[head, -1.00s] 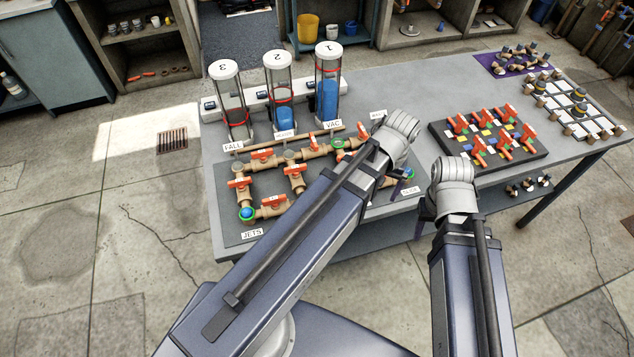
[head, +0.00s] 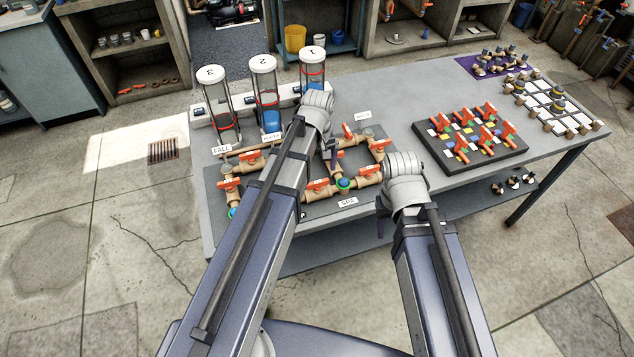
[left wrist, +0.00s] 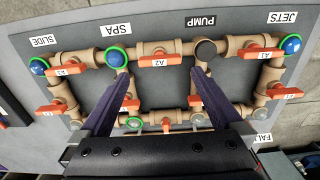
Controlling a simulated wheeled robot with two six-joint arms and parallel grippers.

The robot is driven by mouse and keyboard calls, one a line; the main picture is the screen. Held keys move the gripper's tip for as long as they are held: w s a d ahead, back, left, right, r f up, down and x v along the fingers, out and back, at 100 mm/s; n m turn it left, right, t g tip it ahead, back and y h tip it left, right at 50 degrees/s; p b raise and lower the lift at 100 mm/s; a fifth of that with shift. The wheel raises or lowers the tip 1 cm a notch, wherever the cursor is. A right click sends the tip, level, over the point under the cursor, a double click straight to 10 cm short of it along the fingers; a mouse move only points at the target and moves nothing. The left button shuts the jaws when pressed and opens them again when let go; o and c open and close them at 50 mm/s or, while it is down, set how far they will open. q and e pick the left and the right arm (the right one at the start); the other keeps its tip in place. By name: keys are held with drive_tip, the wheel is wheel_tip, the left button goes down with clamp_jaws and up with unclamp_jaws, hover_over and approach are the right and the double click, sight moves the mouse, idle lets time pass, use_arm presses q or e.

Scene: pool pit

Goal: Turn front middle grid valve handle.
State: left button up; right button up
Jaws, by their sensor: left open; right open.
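The front middle grid valve handle is the orange lever (left wrist: 160,60) marked A2 on the tan pipe between SPA and PUMP in the left wrist view. It lies along the pipe. In the head view it shows as an orange lever (head: 317,184) just right of my left arm. My left gripper (left wrist: 162,75) is open and empty, its purple fingers spread on either side of the handle, with the tips just short of its line; I cannot tell their height above it. My right gripper (head: 381,201) is open, mostly hidden by its wrist, at the table's front edge.
Other orange levers sit close by, such as A3 (left wrist: 70,69) and A1 (left wrist: 262,53). Clear cylinders (head: 264,95) stand behind the pipe grid. A black board (head: 500,150) with orange-handled valves lies to the right. My left arm covers part of the grid.

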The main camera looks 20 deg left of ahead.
sight(318, 181)
use_arm(q)
wheel_tip(318, 181, down, 6)
drive_tip(key=b, duration=0.5)
drive_tip(key=shift+c, duration=0.4)
drive_tip(key=c, duration=1)
